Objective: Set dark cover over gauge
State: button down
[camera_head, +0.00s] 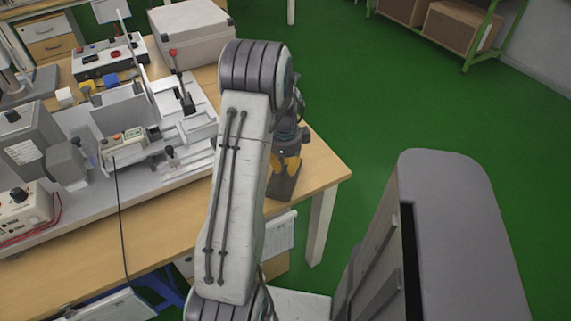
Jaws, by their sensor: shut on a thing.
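My gripper (286,167), with yellow-orange fingers, points down over the right end of the wooden table, just right of my white arm. It is shut on the dark cover (283,189), a dark brown-grey boxy piece at the fingertips. My arm hides part of the cover's left side. I cannot tell whether the cover touches the tabletop or hangs just above it. I cannot make out the gauge; it may be hidden behind my arm or under the cover.
The wooden table (322,166) ends just right of the cover. A grey test rig (125,125) with upright plates and levers fills the table's left. A grey case (192,35) and a control box (108,57) stand at the back. Green floor (370,110) is open to the right.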

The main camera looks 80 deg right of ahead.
jog(key=shift+f, duration=0.2)
jog(key=shift+f, duration=0.1)
jog(key=c, duration=1.3)
grip_release()
jog(key=shift+o, duration=0.2)
